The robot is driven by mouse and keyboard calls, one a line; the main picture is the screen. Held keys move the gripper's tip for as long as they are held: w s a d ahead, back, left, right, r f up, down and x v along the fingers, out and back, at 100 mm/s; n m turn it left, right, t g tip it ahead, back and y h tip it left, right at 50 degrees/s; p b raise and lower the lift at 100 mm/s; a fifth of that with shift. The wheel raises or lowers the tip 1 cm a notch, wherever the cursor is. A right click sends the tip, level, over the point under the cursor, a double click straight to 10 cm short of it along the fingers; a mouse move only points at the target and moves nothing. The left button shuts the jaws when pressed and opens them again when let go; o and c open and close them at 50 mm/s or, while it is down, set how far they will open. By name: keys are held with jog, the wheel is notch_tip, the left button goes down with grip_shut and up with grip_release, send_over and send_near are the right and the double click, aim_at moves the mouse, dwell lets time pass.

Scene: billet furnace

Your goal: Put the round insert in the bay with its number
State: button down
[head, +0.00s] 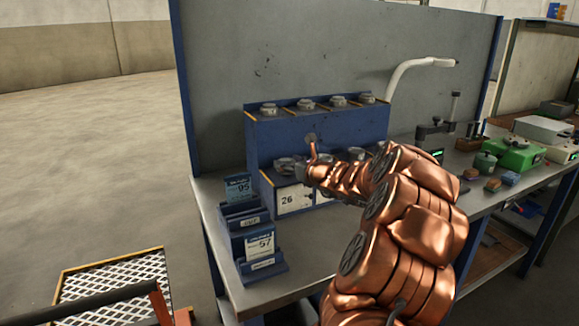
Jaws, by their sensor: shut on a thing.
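A blue stepped rack (265,141) stands on the bench, with several round grey inserts (338,101) along its top. More round inserts (286,163) sit on its lower step, above white number plates. One plate (295,199) reads 26; the others are mostly behind my arm. My gripper (312,148) is in front of the rack, between the upper row and the lower step. It appears shut on a small round grey insert (310,136), seen against the rack's blue face. Any number on the held insert is too small to read, and my arm hides much of the grip.
Blue card holders (263,272) stand left of the rack, with cards reading 95 (238,187) and 57 (259,245). A pale curved pipe (407,69), a green device (514,153) and small boxes are on the right. A grey panel (320,50) stands behind the bench.

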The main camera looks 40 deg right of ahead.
jog(key=shift+f, duration=0.35)
jog(key=shift+f, duration=0.1)
jog(key=shift+c, duration=1.2)
grip_release()
jog(key=v, duration=1.2)
jog(key=shift+b, duration=0.35)
jog(key=shift+a, duration=0.1)
